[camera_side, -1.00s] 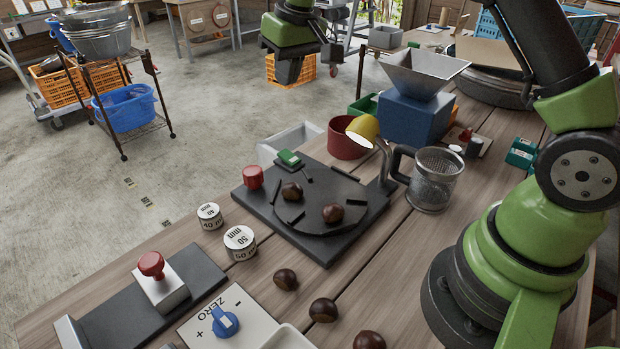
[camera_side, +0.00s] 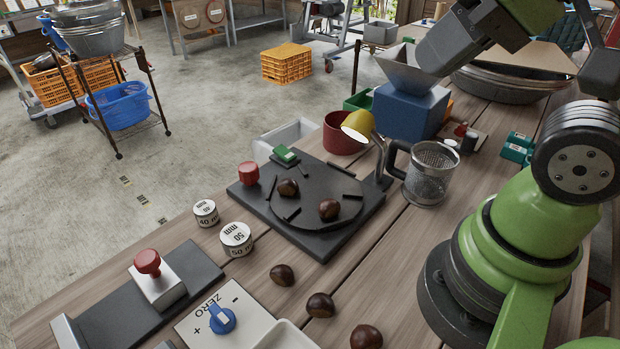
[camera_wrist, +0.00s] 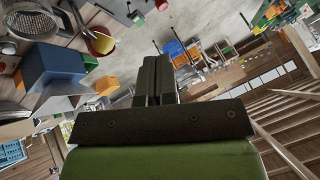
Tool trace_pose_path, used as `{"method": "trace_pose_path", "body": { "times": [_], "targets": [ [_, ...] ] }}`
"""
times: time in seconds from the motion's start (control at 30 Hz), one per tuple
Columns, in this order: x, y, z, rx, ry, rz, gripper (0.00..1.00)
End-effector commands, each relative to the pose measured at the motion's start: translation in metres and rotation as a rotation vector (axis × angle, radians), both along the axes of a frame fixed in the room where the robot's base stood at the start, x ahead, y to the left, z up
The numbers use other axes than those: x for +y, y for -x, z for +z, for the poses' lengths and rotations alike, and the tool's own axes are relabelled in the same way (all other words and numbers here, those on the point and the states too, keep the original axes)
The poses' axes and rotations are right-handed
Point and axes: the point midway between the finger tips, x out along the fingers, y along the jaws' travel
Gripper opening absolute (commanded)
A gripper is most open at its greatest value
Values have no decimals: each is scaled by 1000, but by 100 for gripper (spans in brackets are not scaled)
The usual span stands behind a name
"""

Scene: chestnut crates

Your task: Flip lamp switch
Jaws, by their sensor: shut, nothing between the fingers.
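A small lamp with a yellow shade (camera_side: 358,125) stands on a dark stem at the back right of a black plate (camera_side: 328,247); the inside of its shade looks bright. A green rocker-like part (camera_side: 285,154) and a red knob (camera_side: 249,173) sit on the plate's left side. I cannot tell which control is the lamp's switch. My gripper (camera_wrist: 153,62) is shut and empty in the wrist view, raised in the air. The yellow shade (camera_wrist: 103,43) shows left of it there. In the side view my arm is high at the upper right; the fingertips cannot be made out.
A blue mill (camera_side: 410,112) with a grey hopper stands behind the lamp, beside a red pot (camera_side: 341,134). A steel mesh mug (camera_side: 431,172) stands right of the lamp. Chestnuts (camera_side: 320,305) lie in front of the plate, near a ZERO panel with a blue knob (camera_side: 222,319).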

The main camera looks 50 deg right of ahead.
Motion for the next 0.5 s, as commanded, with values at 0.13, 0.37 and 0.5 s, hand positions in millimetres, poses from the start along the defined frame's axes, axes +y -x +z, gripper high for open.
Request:
{"method": "trace_pose_path", "body": {
  "times": [0.13, 0.37, 0.5],
  "targets": [
    [0, 0, 0, 0, 0, 0, 0],
    [-1, -6, 3, 4, 28, 31, 0],
    [-4, -28, 12, 18, 122, 145, 0]
  ]
}}
